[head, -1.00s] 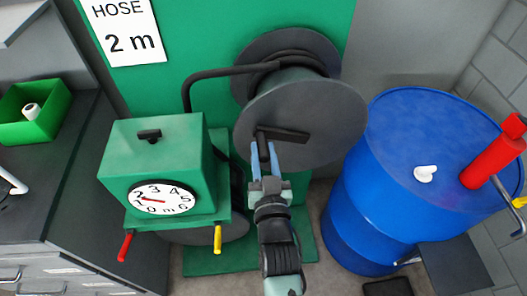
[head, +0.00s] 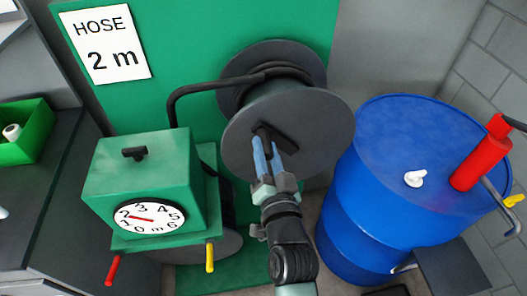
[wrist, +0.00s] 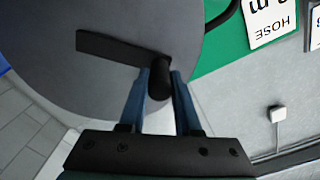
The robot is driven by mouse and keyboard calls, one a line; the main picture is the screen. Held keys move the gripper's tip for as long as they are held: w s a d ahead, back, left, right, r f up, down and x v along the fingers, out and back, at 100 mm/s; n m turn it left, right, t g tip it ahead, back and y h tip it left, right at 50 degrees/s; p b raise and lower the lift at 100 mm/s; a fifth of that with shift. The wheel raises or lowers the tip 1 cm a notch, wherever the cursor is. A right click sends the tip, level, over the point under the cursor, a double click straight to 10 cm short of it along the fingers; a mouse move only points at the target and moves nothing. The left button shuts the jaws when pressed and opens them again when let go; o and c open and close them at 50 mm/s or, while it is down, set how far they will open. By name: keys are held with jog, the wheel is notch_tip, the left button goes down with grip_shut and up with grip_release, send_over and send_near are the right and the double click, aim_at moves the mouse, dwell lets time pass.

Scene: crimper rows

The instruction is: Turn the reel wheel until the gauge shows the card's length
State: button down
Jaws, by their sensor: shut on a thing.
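The grey reel wheel (head: 318,117) faces me at the centre of the head view and fills much of the wrist view (wrist: 85,90). A black crank bar (head: 285,141) lies across it, sloping down to the right. My gripper (head: 266,146) is shut on the black crank knob (wrist: 160,78) at one end of the bar. The white card (head: 103,45) reads "HOSE 2 m". The round white gauge (head: 150,217) sits on the front of the green box (head: 150,170). Its red needle points left, close to the 2; the exact reading is too small to tell.
A black hose (head: 205,83) runs from the reel down behind the box. A red lever (head: 114,269) and a yellow lever (head: 210,258) hang below the box. A blue drum (head: 385,185) stands close on the right, with a red cylinder (head: 481,158) and white piece (head: 414,179) on top.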

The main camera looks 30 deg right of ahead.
jog(key=c, duration=0.6)
grip_release()
jog(key=b+v, duration=0.2)
jog(key=v, duration=1.1)
jog(key=shift+r, duration=0.1)
